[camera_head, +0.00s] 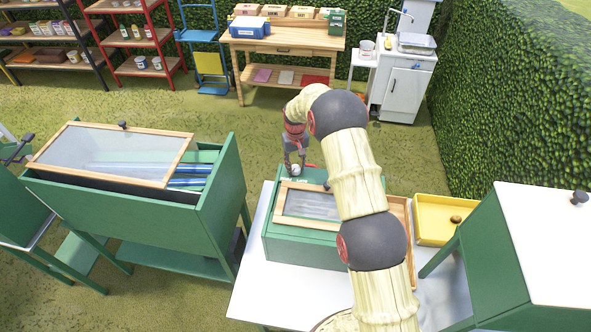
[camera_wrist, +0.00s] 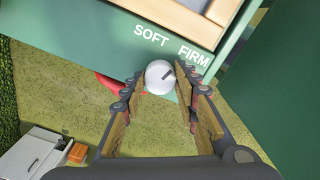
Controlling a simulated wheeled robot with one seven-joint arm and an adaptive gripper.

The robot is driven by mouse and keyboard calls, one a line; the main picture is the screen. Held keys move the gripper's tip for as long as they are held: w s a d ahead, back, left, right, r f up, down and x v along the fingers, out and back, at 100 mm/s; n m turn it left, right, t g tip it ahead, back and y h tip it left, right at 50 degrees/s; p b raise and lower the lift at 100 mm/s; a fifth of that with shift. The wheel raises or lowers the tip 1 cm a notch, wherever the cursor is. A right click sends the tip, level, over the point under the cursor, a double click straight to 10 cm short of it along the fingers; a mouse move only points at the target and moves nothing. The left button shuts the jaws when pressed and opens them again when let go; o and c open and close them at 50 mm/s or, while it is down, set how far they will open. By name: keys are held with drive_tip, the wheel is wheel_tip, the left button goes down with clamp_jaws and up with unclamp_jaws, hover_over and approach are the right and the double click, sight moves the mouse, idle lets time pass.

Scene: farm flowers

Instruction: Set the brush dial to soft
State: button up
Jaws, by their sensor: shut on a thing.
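The brush dial (camera_wrist: 160,76) is a white round knob on the edge of a green box (camera_wrist: 95,45). Its dark mark points up and right, toward the FIRM label (camera_wrist: 194,56); the SOFT label (camera_wrist: 151,37) is to the left of that. My gripper (camera_wrist: 158,80) has a finger on each side of the dial and is shut on it. In the head view my gripper (camera_head: 295,158) reaches down to the far end of the green box (camera_head: 300,248), where the white knob (camera_head: 295,169) shows small. My arm hides part of the box.
The box stands on a white table (camera_head: 255,285) with a yellow tray (camera_head: 437,236) at right. A larger green cabinet (camera_head: 225,190) stands at left and a white-topped green one (camera_head: 545,240) at right. A wooden bench (camera_head: 285,45) and sink (camera_head: 405,85) are behind.

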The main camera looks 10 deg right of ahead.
sight(295, 168)
drive_tip(key=n+b, duration=0.2)
drive_tip(key=n, duration=0.4)
drive_tip(key=shift+b, duration=0.4)
drive_tip(key=n+b, duration=0.1)
drive_tip(key=n, duration=0.5)
drive_tip(key=shift+n+b, duration=0.3)
drive_tip(key=shift+n, duration=0.1)
drive_tip(key=o, duration=1.2)
drive_tip(key=shift+c, duration=0.2)
wheel_tip(295, 168, up, 12)
